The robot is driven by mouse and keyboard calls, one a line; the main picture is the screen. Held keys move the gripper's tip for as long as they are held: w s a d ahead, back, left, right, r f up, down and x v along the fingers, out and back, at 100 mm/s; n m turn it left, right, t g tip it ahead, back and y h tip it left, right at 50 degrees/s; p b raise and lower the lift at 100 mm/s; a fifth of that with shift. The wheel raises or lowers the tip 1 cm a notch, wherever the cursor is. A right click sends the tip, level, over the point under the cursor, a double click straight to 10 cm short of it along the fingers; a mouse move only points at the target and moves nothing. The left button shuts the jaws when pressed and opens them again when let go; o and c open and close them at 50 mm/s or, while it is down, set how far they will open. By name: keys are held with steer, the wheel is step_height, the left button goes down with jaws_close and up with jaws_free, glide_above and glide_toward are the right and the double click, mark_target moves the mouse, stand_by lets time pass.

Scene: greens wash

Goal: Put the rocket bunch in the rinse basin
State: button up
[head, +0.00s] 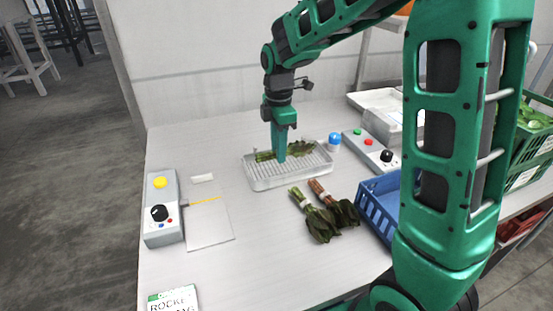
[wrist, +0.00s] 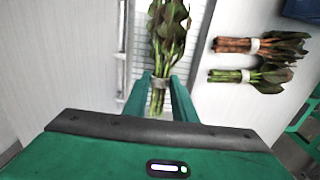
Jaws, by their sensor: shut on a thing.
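My gripper (head: 280,157) points down over a white ribbed tray (head: 257,184) in the middle of the table. It is shut on the stems of a green leafy bunch (head: 301,146) with a pale band. In the wrist view the bunch (wrist: 168,35) runs away from the fingers (wrist: 160,92), leaves at the far end. It lies over the tray; I cannot tell if it touches the ribs. I cannot tell from its look alone that it is rocket. Which container is the rinse basin is not marked; a pale basin (head: 382,99) stands at the back right.
Two more banded bunches, one green-stemmed (head: 315,220) and one red-stemmed (head: 343,211), lie in front of the tray. A blue crate (head: 378,215) is at right. Control boxes stand left (head: 163,220) and back right (head: 372,151). A ROCKET card (head: 173,302) lies at front left.

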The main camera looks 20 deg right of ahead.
steer(key=shift+f, duration=1.7)
steer(key=shift+f, duration=0.1)
steer(key=o, duration=1.1)
step_height(320, 180, up, 12)
steer(key=shift+r, duration=0.15)
steer(key=shift+s, duration=0.1)
